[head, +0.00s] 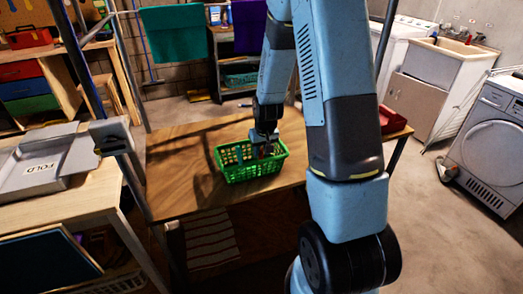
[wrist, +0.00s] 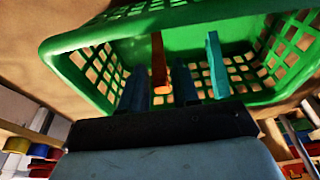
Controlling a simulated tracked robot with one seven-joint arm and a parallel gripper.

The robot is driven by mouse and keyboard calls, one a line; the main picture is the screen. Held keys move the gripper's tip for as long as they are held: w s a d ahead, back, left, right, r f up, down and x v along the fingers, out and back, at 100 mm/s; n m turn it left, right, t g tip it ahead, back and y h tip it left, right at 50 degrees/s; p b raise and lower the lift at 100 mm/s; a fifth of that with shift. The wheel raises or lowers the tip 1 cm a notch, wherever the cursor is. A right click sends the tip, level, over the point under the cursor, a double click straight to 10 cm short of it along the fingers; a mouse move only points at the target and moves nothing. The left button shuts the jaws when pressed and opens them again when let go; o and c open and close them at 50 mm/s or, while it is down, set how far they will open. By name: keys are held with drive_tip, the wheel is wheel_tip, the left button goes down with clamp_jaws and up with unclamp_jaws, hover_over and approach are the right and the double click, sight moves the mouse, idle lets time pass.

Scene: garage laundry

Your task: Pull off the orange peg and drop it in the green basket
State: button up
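The green basket (head: 250,171) stands on the wooden table, and my gripper (head: 266,152) is down at its opening. In the wrist view the basket (wrist: 85,35) fills the upper part. The orange peg (wrist: 158,62) shows inside the basket's outline, between and beyond my two fingertips (wrist: 160,88). The fingers are apart, with gaps visible beside the peg, so it does not look gripped. A teal peg (wrist: 215,65) is also within the basket, to the right of the fingers. In the head view my gripper hides much of the basket's inside.
The wooden table (head: 185,160) has clear room left of the basket. A red object (head: 390,120) is at the table's right end. A grey folding board (head: 45,165) lies on the bench at left. Teal (head: 173,32) and purple (head: 249,25) cloths hang behind.

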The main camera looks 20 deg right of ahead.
drive_tip(key=o, duration=0.3)
drive_tip(key=shift+r, duration=0.15)
drive_tip(key=s+a+r, duration=0.1)
drive_tip(key=s+r, duration=0.4)
drive_tip(key=r, duration=0.4)
drive_tip(key=s+a+r+t, duration=0.1)
drive_tip(key=s+r, duration=0.3)
drive_tip(key=r, duration=0.5)
drive_tip(key=s+a+r, duration=0.1)
drive_tip(key=s+r, duration=0.4)
drive_tip(key=r, duration=0.4)
drive_tip(key=shift+t, duration=0.9)
drive_tip(key=shift+s+a+r, duration=0.15)
drive_tip(key=shift+s+r, duration=0.95)
drive_tip(key=shift+s, duration=1.15)
drive_tip(key=shift+s+a+r, duration=0.1)
drive_tip(key=shift+s+r, duration=0.95)
drive_tip(key=shift+s, duration=1.2)
drive_tip(key=shift+s+a+r, duration=0.15)
drive_tip(key=shift+s+r, duration=0.95)
drive_tip(key=shift+s, duration=1.15)
